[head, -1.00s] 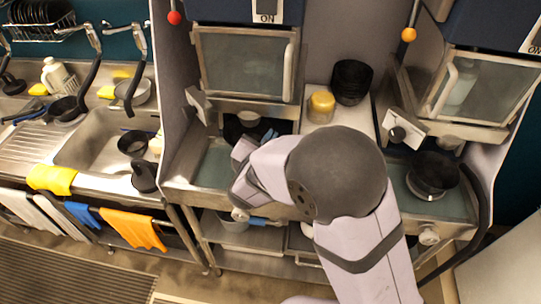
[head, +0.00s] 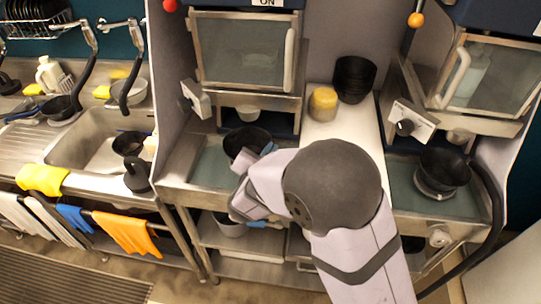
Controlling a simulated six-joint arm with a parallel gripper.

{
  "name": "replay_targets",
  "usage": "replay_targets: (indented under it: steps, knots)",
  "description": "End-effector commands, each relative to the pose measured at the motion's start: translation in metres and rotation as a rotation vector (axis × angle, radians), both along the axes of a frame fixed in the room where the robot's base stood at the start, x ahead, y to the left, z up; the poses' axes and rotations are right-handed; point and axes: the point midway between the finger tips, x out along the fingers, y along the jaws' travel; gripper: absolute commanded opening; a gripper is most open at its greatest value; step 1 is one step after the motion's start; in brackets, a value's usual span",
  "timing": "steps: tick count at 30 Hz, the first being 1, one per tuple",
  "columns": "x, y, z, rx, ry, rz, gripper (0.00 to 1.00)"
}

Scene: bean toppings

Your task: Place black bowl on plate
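A black bowl (head: 243,140) is at the middle station, below the dispenser spout, at the end of my arm. My gripper (head: 266,151) is at the bowl's right rim. The fingertips are small and partly hidden by my wrist, so I cannot tell whether they are closed on the rim. Another black bowl (head: 444,168) sits on a round grey plate (head: 432,192) at the right station. A stack of black bowls (head: 354,80) stands on the white counter between the stations. I see no plate under the middle bowl; my arm hides part of that area.
A yellow-lidded jar (head: 323,104) stands beside the bowl stack. The middle station's glass door (head: 243,50) and the dispenser spout (head: 248,112) are above the bowl. The white counter (head: 345,126) is clear in front of the jar. A sink (head: 85,150) is at left.

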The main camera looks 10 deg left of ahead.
Motion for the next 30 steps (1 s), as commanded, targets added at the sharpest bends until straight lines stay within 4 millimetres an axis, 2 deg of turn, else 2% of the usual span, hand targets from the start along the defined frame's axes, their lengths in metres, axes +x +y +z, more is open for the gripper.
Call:
replay_targets:
  steps: [13, 15, 16, 27, 30]
  knots:
    - [0.0017, 0.0001, -0.0052, 0.000, 0.000, 0.000, 0.00]
    - [0.0016, 0.0000, -0.0038, 0.000, 0.000, 0.000, 0.19]
    - [0.0016, 0.0000, -0.0038, 0.000, 0.000, 0.000, 0.22]
    - [0.0016, 0.0000, -0.0004, 0.001, 0.000, 0.000, 0.22]
    - [-0.0046, 0.0015, 0.0006, 0.002, -0.001, 0.001, 0.22]
